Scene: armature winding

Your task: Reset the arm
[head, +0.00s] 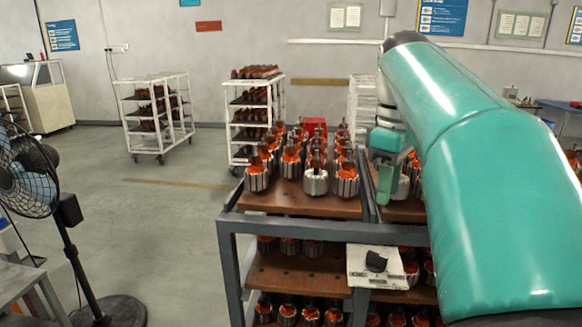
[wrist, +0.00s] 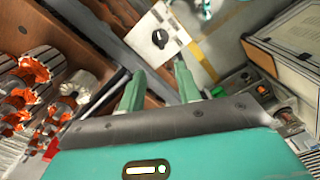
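My gripper (head: 386,184) hangs at the end of my teal arm, over the right part of the rack's top shelf in the head view. In the wrist view my gripper (wrist: 158,82) shows two teal fingers standing apart, with nothing held between them. Armatures with orange windings (head: 291,162) stand upright on the brown wooden shelf, left of my gripper. They also show at the left of the wrist view (wrist: 30,70). A white armature (head: 316,181) stands among them. My arm hides much of the rack's right side.
The grey rack (head: 290,226) carries a white panel with a black knob (head: 376,262), which also shows in the wrist view (wrist: 160,38). White carts (head: 160,115) stand farther back. A black fan (head: 30,180) stands at left. Open floor lies between fan and rack.

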